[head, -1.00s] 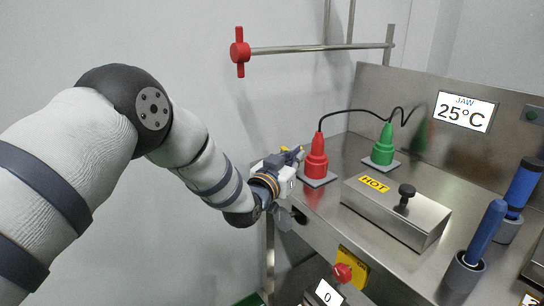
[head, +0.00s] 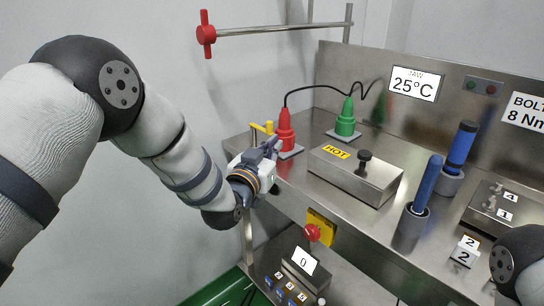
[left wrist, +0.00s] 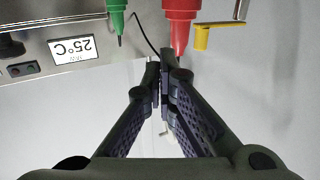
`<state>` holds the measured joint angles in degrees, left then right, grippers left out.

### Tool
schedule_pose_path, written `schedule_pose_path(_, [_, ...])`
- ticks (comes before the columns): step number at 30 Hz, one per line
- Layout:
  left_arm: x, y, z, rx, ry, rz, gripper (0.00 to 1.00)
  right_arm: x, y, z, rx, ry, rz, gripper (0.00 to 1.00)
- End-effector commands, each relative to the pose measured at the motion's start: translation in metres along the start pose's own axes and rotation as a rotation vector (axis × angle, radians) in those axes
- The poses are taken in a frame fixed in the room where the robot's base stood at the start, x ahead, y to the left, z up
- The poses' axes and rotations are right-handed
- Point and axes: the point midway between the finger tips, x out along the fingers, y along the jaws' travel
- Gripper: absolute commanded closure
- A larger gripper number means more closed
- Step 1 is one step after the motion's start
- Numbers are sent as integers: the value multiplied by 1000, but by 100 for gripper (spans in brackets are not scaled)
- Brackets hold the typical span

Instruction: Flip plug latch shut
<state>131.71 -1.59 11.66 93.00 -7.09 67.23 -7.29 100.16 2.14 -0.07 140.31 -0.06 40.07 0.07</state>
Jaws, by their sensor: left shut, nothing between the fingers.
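A red plug (head: 285,134) with a tapered top and a black cable stands on a grey plate at the left end of the steel bench. A yellow latch piece (head: 263,128) shows just left of it, partly behind my gripper. In the left wrist view, the red plug (left wrist: 180,22) is at top centre, and the yellow piece (left wrist: 203,36) hangs beside it on a thin metal bar. I cannot tell whether the latch is shut. My left gripper (head: 272,147) is shut and empty, just in front of the red plug. Its fingertips (left wrist: 160,72) appear close below the plug. My right gripper is out of view.
A green plug (head: 345,124) stands behind the red one. A HOT steel block (head: 355,177) with a black knob and blue-handled tools (head: 427,185) stand to the right. A red-ended rail (head: 280,29) runs above. A red knob (head: 312,232) is on the bench front.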

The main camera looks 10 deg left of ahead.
Motion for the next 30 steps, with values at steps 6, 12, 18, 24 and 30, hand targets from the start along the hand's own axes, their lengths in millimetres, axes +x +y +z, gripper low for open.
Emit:
schedule_pose_path(6, [-35,18,-2,-1,2,2,100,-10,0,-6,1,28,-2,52])
schedule_pose_path(12, [-44,21,0,0,1,-1,100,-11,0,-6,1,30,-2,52])
schedule_pose_path(18, [-44,22,1,-1,1,-1,100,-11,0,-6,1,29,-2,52])
schedule_pose_path(24, [-71,17,55,-18,-162,-5,100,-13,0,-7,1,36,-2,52])
schedule_pose_path(30, [-200,6,200,-81,-677,-36,100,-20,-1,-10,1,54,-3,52])
